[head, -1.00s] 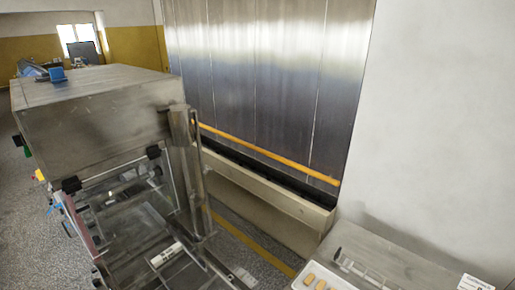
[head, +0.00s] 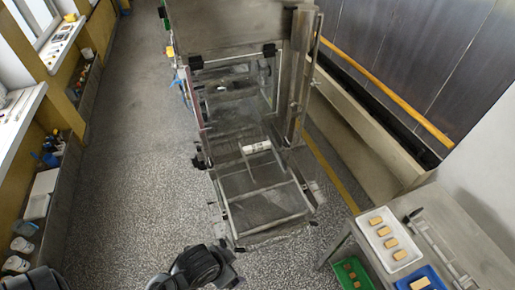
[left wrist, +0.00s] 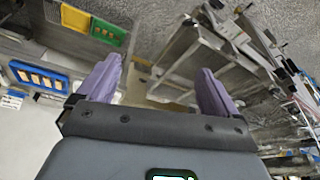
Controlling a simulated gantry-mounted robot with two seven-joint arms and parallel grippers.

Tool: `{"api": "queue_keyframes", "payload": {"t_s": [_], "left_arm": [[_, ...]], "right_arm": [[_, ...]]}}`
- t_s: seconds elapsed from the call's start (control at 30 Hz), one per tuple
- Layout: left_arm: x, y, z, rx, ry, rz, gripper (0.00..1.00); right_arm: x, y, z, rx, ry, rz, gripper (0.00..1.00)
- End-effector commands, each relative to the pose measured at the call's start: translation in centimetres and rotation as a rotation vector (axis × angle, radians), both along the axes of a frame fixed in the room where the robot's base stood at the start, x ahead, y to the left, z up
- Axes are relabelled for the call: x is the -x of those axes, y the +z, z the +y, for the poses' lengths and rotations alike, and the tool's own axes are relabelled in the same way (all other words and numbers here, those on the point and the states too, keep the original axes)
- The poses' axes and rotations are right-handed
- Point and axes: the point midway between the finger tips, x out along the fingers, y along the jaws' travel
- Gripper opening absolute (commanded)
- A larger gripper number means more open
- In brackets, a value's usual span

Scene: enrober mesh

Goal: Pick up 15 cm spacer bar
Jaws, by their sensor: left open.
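I cannot tell for sure which piece is the 15 cm spacer bar. A short white bar with dark marks (head: 257,147) lies across the open frame of the steel machine (head: 262,200) in the head view. A long pale metal piece (head: 436,243) lies on the side table, beside the trays. My left gripper (left wrist: 168,82) is open in the left wrist view, its two purple fingers wide apart with nothing between them. Its fingers do not show clearly in the head view, where dark arm parts of mine stand at the bottom. My right gripper is not in view.
The steel side table (head: 470,225) at right holds a white tray (head: 376,218) with several tan pieces and a blue tray (head: 405,284). A green tray (head: 343,278) is near its left edge. Speckled floor (head: 130,170) is clear left of the machine.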

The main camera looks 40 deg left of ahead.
Motion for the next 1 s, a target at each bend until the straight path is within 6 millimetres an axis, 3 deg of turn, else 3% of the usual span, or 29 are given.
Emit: {"api": "queue_keyframes", "payload": {"t_s": [0.37, 0.53, 0.6, 1.0], "left_arm": [[0.0, 0.0, 0.0, 0.0, 0.0, 0.0, 0.94], [0.0, 0.0, 0.0, 0.0, 0.0, 0.0, 0.68], [0.0, 0.0, 0.0, 0.0, 0.0, 0.0, 0.62], [-0.01, -0.04, 0.04, -0.001, -0.001, 0.001, 0.62]], "right_arm": [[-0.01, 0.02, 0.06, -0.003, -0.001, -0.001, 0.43], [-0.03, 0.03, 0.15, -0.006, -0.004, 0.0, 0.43], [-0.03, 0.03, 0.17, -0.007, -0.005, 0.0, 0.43], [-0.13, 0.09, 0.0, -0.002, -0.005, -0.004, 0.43]]}}
